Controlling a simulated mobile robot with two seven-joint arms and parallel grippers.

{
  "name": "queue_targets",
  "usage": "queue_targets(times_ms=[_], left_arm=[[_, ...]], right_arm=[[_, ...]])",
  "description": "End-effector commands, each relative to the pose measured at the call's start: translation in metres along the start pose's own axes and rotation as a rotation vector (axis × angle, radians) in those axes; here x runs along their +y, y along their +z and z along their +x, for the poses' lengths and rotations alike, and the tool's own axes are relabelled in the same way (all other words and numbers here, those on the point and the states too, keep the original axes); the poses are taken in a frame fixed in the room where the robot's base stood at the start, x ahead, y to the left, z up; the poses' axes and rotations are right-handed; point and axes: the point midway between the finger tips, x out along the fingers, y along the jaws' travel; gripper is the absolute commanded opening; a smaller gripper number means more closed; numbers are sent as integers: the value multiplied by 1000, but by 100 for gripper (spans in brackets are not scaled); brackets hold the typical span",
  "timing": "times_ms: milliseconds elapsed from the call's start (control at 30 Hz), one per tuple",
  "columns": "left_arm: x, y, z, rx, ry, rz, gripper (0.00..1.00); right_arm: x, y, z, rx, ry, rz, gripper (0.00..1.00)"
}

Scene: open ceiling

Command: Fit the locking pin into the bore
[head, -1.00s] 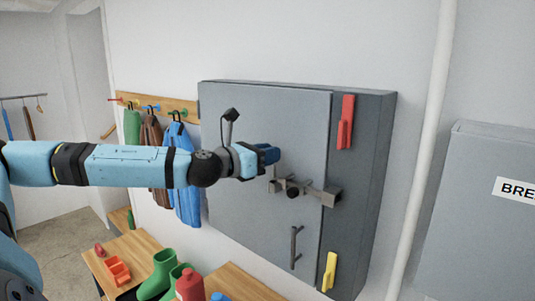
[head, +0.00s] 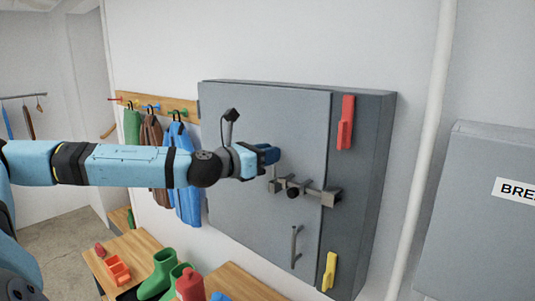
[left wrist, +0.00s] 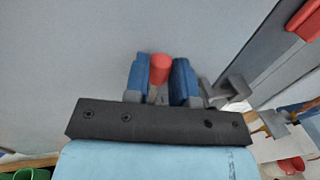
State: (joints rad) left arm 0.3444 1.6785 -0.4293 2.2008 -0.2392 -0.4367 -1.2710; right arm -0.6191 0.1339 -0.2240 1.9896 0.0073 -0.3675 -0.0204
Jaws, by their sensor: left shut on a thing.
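My left gripper (head: 271,155) is in front of the grey cabinet door (head: 250,115), just above and left of the latch bar (head: 312,193). The left wrist view shows its two blue fingers shut on a red cylindrical pin (left wrist: 159,68), whose rounded end shows between them. In the head view the pin is hidden by the gripper. The latch has a black knob (head: 292,192) and grey brackets, and part of it shows right of the fingers in the left wrist view (left wrist: 232,88). I cannot make out the bore. My right gripper is not in view.
A red handle (head: 345,122) and a yellow handle (head: 330,270) sit on the cabinet's right side. A door pull (head: 295,247) is below the latch. Coats (head: 183,170) hang left, behind my arm.

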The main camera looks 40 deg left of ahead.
Motion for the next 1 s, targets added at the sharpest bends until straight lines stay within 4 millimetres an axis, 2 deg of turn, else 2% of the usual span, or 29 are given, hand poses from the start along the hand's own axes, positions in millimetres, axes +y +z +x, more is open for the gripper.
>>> queue_targets(times_ms=[1000], left_arm=[[0,-23,0,0,0,-1,1]], right_arm=[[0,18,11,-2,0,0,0]])
